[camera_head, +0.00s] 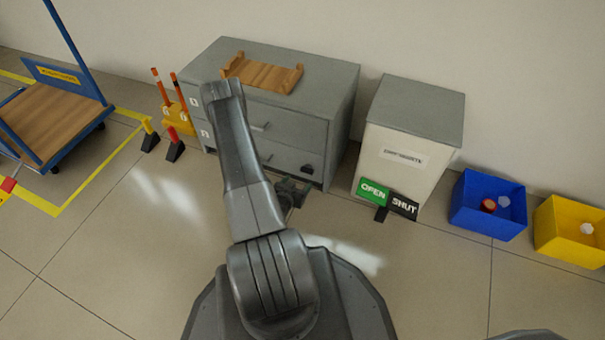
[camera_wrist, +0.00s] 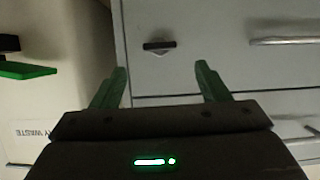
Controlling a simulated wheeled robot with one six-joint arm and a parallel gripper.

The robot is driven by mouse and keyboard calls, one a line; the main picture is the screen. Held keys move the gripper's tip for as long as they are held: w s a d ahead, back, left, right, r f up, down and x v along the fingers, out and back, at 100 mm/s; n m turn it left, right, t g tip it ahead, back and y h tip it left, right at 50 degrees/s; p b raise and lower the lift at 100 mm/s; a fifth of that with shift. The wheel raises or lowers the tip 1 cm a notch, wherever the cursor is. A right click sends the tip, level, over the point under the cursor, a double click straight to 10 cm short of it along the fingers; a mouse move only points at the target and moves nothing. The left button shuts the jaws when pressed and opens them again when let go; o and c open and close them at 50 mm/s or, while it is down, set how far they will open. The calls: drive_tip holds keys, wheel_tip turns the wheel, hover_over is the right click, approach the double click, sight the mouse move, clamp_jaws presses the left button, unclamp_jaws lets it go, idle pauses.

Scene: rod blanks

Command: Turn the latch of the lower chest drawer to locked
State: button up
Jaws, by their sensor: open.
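The grey chest (camera_head: 337,110) stands against the wall with two drawers, each with a bar handle. The lower drawer (camera_head: 235,145) looks closed and has a small dark latch (camera_head: 307,169) near its right end. In the wrist view, which is upside down, the latch (camera_wrist: 159,45) is a dark bar lying level, with a small pale pointed mark beside it. My gripper (camera_head: 293,190) is low in front of the chest. In the wrist view my gripper (camera_wrist: 163,75) has its green fingers apart and empty, with the latch beyond the gap, not touched.
A wooden tray (camera_head: 262,74) lies on the chest. Right of it stands a pale bin (camera_head: 385,165) with a green and black OPEN/SHUT sign (camera_head: 388,198) in front, then blue (camera_head: 480,222) and yellow (camera_head: 560,248) boxes. Orange-handled tools and a trolley (camera_head: 50,115) are left.

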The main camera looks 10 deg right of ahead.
sight(306, 172)
drive_tip(key=p+v, duration=0.1)
drive_tip(key=v, duration=0.4)
drive_tip(key=b+x, duration=0.4)
drive_tip(key=x, duration=1)
drive_tip(key=shift+b, duration=0.4)
drive_tip(key=shift+s+r, duration=0.1)
